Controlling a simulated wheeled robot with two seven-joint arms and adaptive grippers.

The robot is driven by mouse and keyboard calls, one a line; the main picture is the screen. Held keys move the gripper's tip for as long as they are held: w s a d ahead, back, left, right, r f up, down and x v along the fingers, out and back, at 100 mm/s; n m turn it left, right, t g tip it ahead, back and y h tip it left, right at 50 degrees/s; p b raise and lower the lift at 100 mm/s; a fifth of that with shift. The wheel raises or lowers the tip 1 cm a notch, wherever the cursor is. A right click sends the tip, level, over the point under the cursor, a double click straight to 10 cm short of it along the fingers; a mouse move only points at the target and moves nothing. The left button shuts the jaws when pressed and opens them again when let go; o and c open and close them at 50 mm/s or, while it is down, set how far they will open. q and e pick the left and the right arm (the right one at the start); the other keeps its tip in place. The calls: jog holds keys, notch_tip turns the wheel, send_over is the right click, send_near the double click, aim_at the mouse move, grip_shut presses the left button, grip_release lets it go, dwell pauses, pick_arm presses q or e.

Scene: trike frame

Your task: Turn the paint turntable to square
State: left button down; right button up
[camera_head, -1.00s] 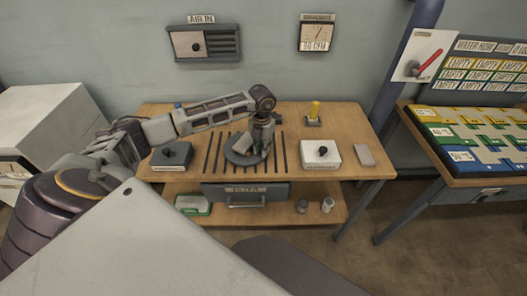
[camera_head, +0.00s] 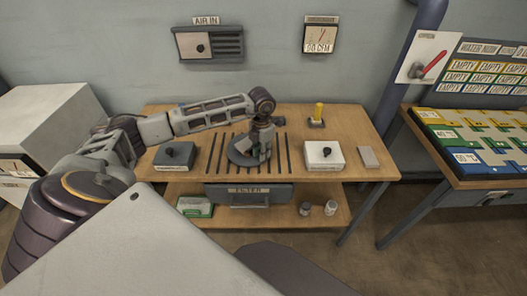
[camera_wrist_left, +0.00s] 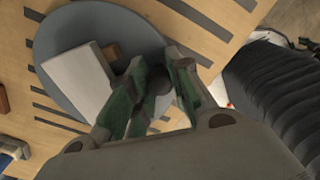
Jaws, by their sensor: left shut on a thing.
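The paint turntable (camera_head: 239,158) is a round grey disc on the slatted middle of the wooden workbench. It also shows in the left wrist view (camera_wrist_left: 58,42), with a white block (camera_wrist_left: 75,83) and a small brown piece (camera_wrist_left: 111,52) on it. The block lies at an angle to the dark slats. My left gripper (camera_head: 262,152) is over the right part of the disc. In the left wrist view its green-padded fingers (camera_wrist_left: 152,88) are closed around a dark round knob (camera_wrist_left: 156,80) on the turntable, partly hidden by them. My right gripper is not in view.
A dark box with a knob (camera_head: 174,155) stands left of the turntable, and a white box with a black knob (camera_head: 324,155) stands right. A filter drawer (camera_head: 249,195) is below.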

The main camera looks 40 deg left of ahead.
aim_at(249, 161)
pick_arm(q)
jog(key=shift+s+a+m, duration=0.15)
jog(key=shift+a+m, duration=0.1)
jog(key=shift+m, duration=0.05)
jog(key=shift+s+a+m+b, duration=0.1)
jog(key=shift+s+m+b, duration=0.35)
jog(key=shift+m, duration=0.25)
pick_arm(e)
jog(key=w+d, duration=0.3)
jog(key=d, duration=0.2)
pick_arm(q)
jog(key=shift+s, duration=0.15)
jog(key=shift+s+a+m+b, duration=0.35)
jog(key=shift+s+m+b, duration=0.2)
jog(key=shift+m, duration=0.65)
jog(key=shift+s+a+m+b, duration=0.25)
jog(key=shift+s+m+b, duration=0.1)
jog(key=shift+m, duration=0.35)
jog(key=shift+s+a+m+b, duration=0.4)
jog(key=shift+m+b, duration=0.05)
jog(key=shift+m, duration=0.45)
jog(key=shift+s+a+m, duration=0.15)
jog(key=shift+a+m, duration=0.05)
jog(key=shift+m, duration=0.2)
jog(key=shift+r, duration=0.1)
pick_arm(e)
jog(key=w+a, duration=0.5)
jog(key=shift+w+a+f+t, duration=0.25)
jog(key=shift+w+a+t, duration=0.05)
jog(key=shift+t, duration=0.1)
